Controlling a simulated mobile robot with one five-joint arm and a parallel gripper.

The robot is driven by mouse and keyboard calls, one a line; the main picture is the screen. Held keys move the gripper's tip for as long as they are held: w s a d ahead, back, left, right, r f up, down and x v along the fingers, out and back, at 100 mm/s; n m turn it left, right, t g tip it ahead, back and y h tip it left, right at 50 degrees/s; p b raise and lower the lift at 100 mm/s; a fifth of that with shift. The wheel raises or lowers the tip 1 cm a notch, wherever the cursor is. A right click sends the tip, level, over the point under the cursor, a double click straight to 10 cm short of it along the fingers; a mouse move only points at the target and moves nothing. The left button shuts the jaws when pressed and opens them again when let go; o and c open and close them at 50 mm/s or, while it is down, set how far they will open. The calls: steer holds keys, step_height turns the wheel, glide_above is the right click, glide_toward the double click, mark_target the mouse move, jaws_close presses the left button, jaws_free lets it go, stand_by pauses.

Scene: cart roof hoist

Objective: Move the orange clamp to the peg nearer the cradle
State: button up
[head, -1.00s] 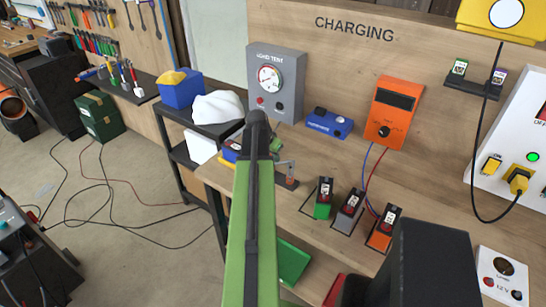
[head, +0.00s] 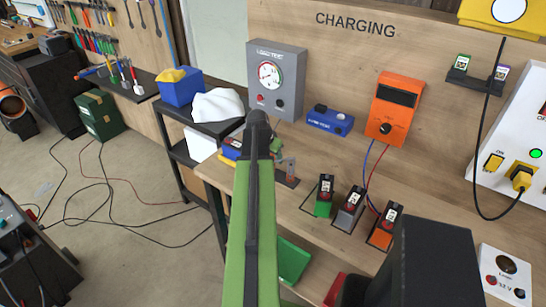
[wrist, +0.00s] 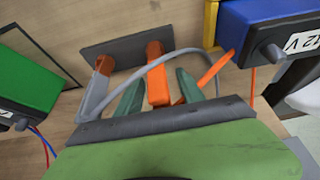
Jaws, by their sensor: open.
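The orange clamp (wrist: 158,82) is in the wrist view, at the right-hand peg (wrist: 154,48) of a dark plate (wrist: 125,52). A second peg (wrist: 103,65) stands at the plate's left end, with a grey clamp-like piece (wrist: 94,95) at it. My gripper (wrist: 160,90) is open, one teal finger on each side of the orange clamp. I cannot tell whether the fingers touch it. In the head view my arm hides most of this spot; one peg (head: 291,168) shows just right of it. I cannot tell which thing is the cradle.
A grey cable (wrist: 208,57) loops behind my fingers. A blue box marked 12 V (wrist: 262,25) is close at right, a green block (wrist: 32,75) at left. Grey (head: 349,208) and orange (head: 382,233) blocks stand along the bench (head: 450,215). A load tester (head: 275,80) stands behind.

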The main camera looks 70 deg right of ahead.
steer(key=shift+r, duration=0.1)
steer(key=p+v, duration=1.6)
steer(key=v, duration=0.1)
steer(key=shift+r, duration=0.15)
